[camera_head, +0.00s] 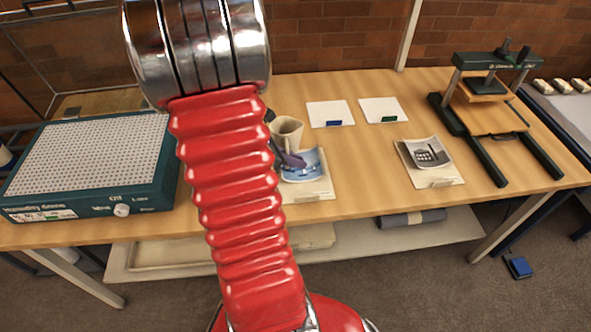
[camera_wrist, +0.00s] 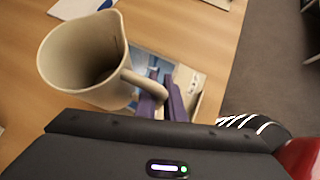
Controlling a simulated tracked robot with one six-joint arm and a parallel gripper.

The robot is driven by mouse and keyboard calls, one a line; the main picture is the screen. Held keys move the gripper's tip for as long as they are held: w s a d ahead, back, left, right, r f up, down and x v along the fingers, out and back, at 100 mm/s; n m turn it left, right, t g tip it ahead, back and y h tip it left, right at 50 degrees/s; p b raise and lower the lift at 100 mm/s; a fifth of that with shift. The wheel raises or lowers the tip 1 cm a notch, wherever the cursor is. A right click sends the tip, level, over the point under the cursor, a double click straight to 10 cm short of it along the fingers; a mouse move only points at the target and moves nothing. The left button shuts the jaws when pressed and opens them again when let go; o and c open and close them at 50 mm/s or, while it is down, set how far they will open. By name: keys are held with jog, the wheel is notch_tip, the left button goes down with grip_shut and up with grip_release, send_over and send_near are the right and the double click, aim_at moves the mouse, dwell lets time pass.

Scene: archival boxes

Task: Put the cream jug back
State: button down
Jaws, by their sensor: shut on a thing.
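The cream jug (camera_head: 287,128) is upright or nearly so, with its open mouth up, at the upper left corner of a card with a blue picture (camera_head: 316,187). My gripper (camera_head: 292,159) is shut on its handle. In the wrist view the jug (camera_wrist: 62,62) is at upper left, and the purple fingers of my gripper (camera_wrist: 162,92) close around the handle at its right. The blue-picture card (camera_wrist: 196,84) shows partly behind the fingers. I cannot tell whether the jug's base touches the table. My red arm hides part of the table left of it.
Two white cards, one with a blue tag (camera_head: 328,110) and one with a green tag (camera_head: 382,106), lie at the back. A card with a dark picture (camera_head: 430,155) lies right of centre. The middle table is clear.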

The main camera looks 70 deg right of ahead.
jog(key=shift+f, duration=2.05)
jog(key=c, duration=1.9)
grip_release()
jog(key=shift+f, duration=0.1)
jog(key=shift+o, duration=0.2)
jog(key=v, duration=1.2)
jog(key=shift+a, duration=0.1)
